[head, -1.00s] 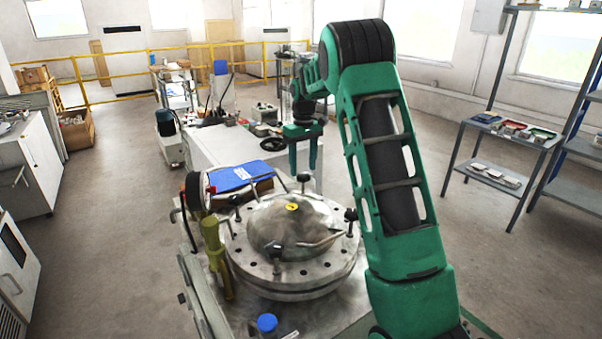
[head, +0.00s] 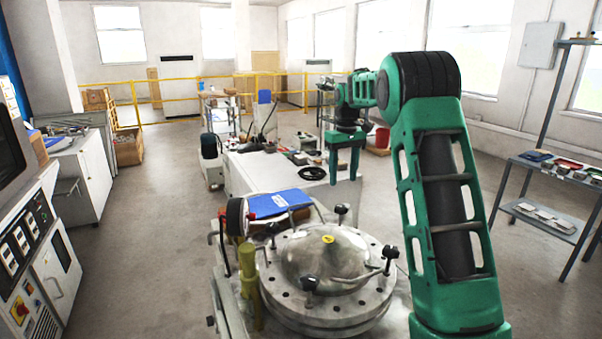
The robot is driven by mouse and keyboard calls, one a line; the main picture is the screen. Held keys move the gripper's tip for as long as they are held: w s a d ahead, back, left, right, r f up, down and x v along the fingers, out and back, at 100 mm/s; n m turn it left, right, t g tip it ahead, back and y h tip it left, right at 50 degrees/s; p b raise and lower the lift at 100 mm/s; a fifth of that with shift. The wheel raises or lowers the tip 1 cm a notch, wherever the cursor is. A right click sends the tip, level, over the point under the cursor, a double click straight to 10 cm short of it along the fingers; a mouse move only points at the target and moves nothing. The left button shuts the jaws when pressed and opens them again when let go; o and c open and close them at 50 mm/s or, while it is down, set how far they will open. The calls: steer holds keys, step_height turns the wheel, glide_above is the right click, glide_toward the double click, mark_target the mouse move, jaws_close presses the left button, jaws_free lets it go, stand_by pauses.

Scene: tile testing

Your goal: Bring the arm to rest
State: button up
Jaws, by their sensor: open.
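My arm is green with black joints and stands in the right half of the head view, its elbow raised. The forearm reaches away toward the back. My gripper (head: 345,176) hangs from it with the fingers pointing down, apart and with nothing seen between them. It shows above and behind the round metal vessel (head: 326,262), in front of the white bench. I cannot tell its exact height over the bench.
The vessel has a bolted lid with black knobs, a gauge (head: 236,217) and a blue binder (head: 279,204) beside it. A white bench (head: 268,177) holds small items. Shelves (head: 545,222) stand right, a control cabinet (head: 42,262) left.

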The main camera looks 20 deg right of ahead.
steer(key=s+a+r+m, duration=0.2)
steer(key=s, duration=0.9)
steer(key=s+a+r+m, duration=0.1)
steer(key=s+m, duration=0.1)
steer(key=s, duration=1)
steer(key=s+a+f+m, duration=0.1)
steer(key=s+a+f, duration=0.1)
steer(key=s, duration=0.6)
steer(key=s+a+f+m, duration=0.1)
steer(key=s+f, duration=0.2)
steer(key=s, duration=0.5)
steer(key=s+a+f+m, duration=0.1)
steer(key=s+a+f, duration=0.1)
steer(key=s, duration=0.6)
steer(key=shift+a+f, duration=0.35)
steer(key=shift+f, duration=0.25)
steer(key=shift+w+f, duration=0.25)
steer(key=shift+w, duration=0.35)
